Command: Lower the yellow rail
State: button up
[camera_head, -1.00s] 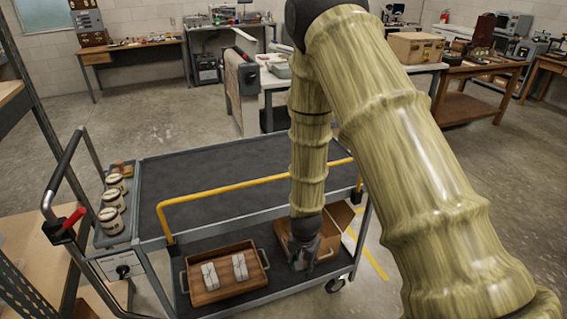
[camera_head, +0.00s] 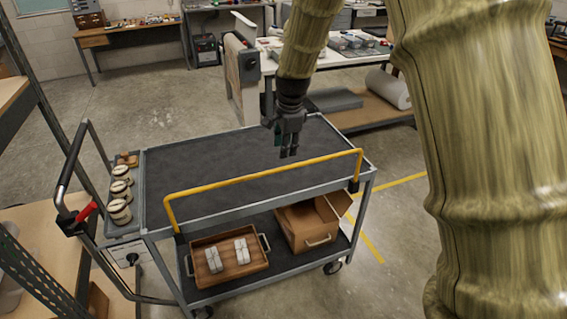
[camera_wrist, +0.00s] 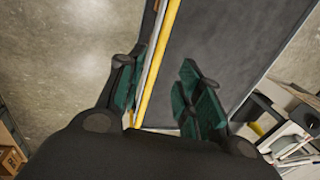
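The yellow rail (camera_head: 262,177) stands raised along the near long edge of the grey cart, its bar above the dark top deck (camera_head: 215,160). Its two bent ends run down to the cart's edge. My gripper (camera_head: 288,153) points down just above the bar, right of its middle, and looks apart from it. In the wrist view, the yellow rail (camera_wrist: 160,60) runs lengthwise between the two green-padded fingers of my gripper (camera_wrist: 163,92). The fingers are open with nothing held. Contact with the rail cannot be told.
The lower shelf holds a wooden tray (camera_head: 230,274) with pale blocks and an open cardboard box (camera_head: 300,229). Several jars (camera_head: 120,190) stand in the left end tray by the cart's handle (camera_head: 70,170). The top deck is clear. A workbench (camera_head: 350,57) stands behind.

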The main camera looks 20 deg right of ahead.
aim_at(283, 168)
jog(key=shift+w+f+p, duration=0.3)
jog(key=shift+f+p, duration=0.15)
jog(key=shift+f, duration=1.1)
jog(key=shift+w+f+p, duration=0.25)
jog(key=shift+f+p, duration=0.2)
jog(key=shift+f, duration=1.05)
jog(key=shift+w+f+p, duration=0.3)
jog(key=shift+f+p, duration=0.15)
jog(key=shift+f, duration=1.1)
grip_shut()
jog(key=shift+f, duration=0.1)
